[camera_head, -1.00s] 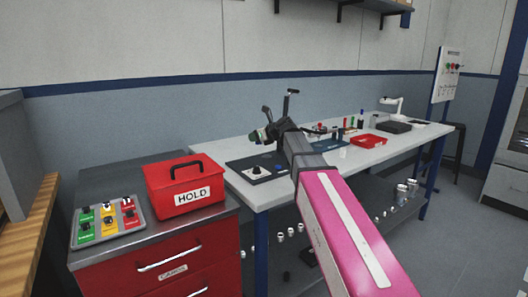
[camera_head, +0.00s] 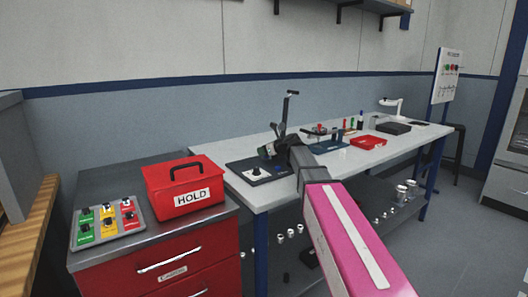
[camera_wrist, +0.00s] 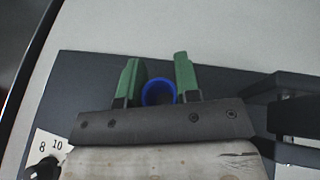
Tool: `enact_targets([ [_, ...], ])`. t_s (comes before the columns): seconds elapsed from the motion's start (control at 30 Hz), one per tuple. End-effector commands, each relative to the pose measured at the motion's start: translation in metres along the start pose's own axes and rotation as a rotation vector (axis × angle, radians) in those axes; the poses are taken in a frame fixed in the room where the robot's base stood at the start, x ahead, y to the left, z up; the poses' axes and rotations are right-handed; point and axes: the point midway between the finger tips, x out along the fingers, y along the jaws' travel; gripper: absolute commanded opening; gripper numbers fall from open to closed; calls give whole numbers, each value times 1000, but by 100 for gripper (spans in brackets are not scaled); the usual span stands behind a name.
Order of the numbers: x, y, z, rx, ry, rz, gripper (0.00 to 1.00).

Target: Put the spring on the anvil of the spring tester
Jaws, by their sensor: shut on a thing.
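My gripper (camera_wrist: 157,80) has green fingers shut on a blue ring-shaped piece, which looks like the spring (camera_wrist: 158,83) seen end-on. In the head view my gripper (camera_head: 267,151) is over the spring tester's dark base plate (camera_head: 240,168), and the spring is too small to make out there. The tester's upright lever (camera_head: 287,108) rises just behind my gripper. In the wrist view the dark base plate (camera_wrist: 222,88) lies below the fingers. The anvil cannot be told apart; my gripper may hide it. Any gap under the spring cannot be judged.
A dark block of the tester (camera_wrist: 295,112) stands close to the right of my gripper. A dial plate with a black knob (camera_wrist: 45,168) is at lower left. A red HOLD box (camera_head: 185,187) stands on the cabinet. A red tray (camera_head: 368,142) lies farther along the bench.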

Motion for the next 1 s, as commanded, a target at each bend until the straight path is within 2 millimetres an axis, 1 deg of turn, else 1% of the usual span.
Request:
enact_targets([
  [0.23,1,0,-3,1,0,0,7],
  [0.27,1,0,-2,1,0,0,40],
  [0.3,1,0,-2,1,0,0,53],
  [0.33,1,0,-2,1,0,0,56],
  [0.63,0,0,-1,0,0,0,56],
  [0.7,-3,0,1,0,0,0,56],
  [0.77,-10,1,0,0,0,-1,56],
  [0.87,-27,1,-1,1,0,-1,56],
  [1.0,-56,2,-1,1,0,-1,56],
])
